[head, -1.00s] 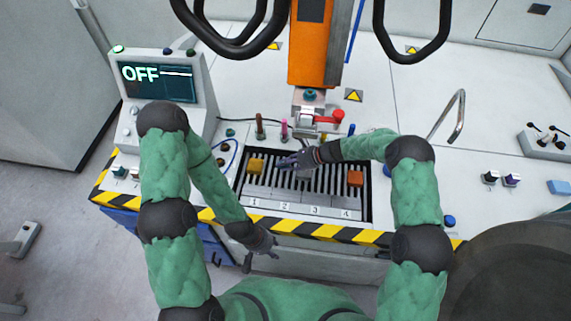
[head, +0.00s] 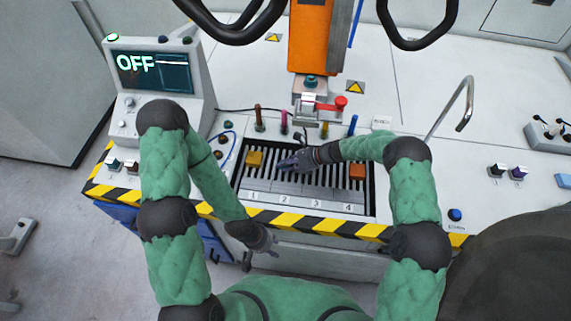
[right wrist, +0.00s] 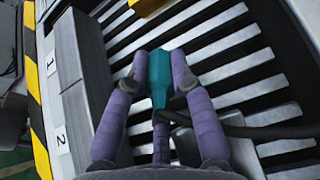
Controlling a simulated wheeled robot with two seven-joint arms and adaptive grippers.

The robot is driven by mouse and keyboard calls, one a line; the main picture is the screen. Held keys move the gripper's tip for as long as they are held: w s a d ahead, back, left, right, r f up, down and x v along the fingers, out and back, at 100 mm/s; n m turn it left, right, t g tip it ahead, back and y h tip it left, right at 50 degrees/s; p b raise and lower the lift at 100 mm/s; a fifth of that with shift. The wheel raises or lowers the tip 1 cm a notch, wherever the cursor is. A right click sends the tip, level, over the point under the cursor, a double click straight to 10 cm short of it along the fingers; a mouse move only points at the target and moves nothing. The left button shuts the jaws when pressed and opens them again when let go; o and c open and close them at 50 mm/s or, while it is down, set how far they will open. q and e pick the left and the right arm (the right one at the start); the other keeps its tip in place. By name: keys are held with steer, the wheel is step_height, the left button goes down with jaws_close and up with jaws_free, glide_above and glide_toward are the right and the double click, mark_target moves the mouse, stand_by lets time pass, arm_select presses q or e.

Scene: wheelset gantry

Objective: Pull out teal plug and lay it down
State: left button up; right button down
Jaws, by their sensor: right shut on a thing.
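The teal plug (right wrist: 160,75) sits between the purple fingers of my right gripper (right wrist: 158,82) in the right wrist view. The fingers are shut on it, and its black cable (right wrist: 255,130) runs off to the right. The plug is over the slatted grate (right wrist: 215,50); I cannot tell whether its end is seated or clear. In the head view my right gripper (head: 286,165) is over the grate near slot label 2, and the plug is too small or covered to make out. My left gripper (head: 270,246) hangs empty in front of the striped bench edge, its fingers spread.
A yellow block (head: 254,159) and an orange block (head: 357,171) sit at either end of the grate. Several coloured pegs (head: 284,122) stand behind it, below the orange column (head: 314,40). A monitor (head: 155,72) reads OFF.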

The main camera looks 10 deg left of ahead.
steer(key=c, duration=1)
jaws_free()
steer(key=v, duration=1.2)
